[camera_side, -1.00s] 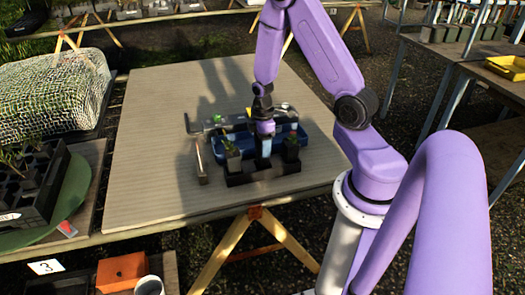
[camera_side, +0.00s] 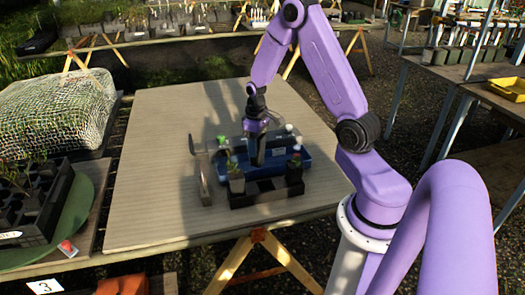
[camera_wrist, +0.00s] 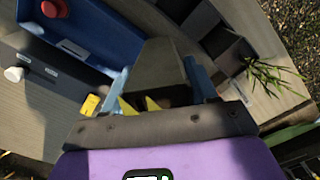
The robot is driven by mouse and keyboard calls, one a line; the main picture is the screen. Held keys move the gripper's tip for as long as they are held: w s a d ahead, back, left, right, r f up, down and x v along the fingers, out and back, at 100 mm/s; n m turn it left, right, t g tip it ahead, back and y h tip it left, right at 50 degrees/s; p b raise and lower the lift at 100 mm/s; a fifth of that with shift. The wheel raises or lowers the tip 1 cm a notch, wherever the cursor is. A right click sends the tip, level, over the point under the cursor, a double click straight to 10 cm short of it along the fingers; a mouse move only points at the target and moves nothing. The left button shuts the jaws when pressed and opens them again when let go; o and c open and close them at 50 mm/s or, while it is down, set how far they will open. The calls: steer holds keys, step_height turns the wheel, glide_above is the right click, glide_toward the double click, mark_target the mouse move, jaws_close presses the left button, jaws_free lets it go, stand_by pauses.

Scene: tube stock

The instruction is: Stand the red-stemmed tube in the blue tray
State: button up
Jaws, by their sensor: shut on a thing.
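My gripper (camera_side: 257,124) is shut on a dark, tapered tube (camera_side: 257,150). The tube also shows between the blue fingers of my gripper (camera_wrist: 160,88) in the wrist view. Its stem colour is hidden. The blue tray (camera_side: 284,162) sits on the table behind the black holder; the held tube overlaps it in the side view. I cannot tell how high the tube is above it.
A white-topped post (camera_wrist: 14,74) and a yellow tag (camera_wrist: 90,104) are near the tray.

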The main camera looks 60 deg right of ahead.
steer(key=w+d+m, duration=0.5)
steer(key=m, duration=0.4)
steer(key=shift+f+m, duration=0.35)
steer(key=shift+m, duration=0.05)
steer(key=shift+w+f, duration=0.1)
steer(key=shift+f, duration=3.1)
steer(key=shift+f, duration=0.4)
steer(key=o, duration=1.2)
step_height(320, 180, up, 18)
steer(key=shift+f, duration=0.25)
